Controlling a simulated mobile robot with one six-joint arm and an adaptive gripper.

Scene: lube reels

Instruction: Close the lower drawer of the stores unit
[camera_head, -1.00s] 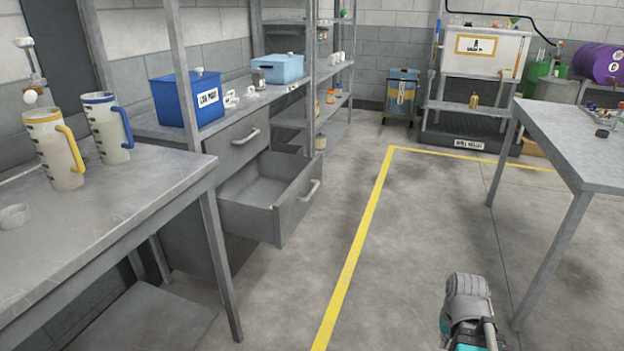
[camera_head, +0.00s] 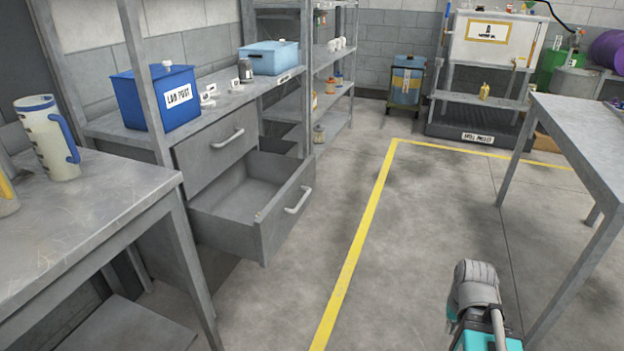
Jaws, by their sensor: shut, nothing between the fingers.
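The stores unit (camera_head: 168,228) stands left of centre, beyond the grey bench. Its lower drawer (camera_head: 291,213) is pulled well out toward the aisle and looks empty inside. A pale bar handle (camera_head: 299,201) runs across its front. The upper drawer (camera_head: 205,152) above it is shut, with its own bar handle. Part of my own arm, grey and teal, shows at the lower right, well apart from the drawer across the floor. My gripper's fingers are not visible in this view.
A grey bench (camera_head: 95,240) with a measuring jug (camera_head: 52,140) stands at the near left. A blue box (camera_head: 158,95) and a light blue tub (camera_head: 270,57) sit on the unit's top. Open floor (camera_head: 390,240) with a yellow line lies right of the drawer. A table (camera_head: 580,140) stands at right.

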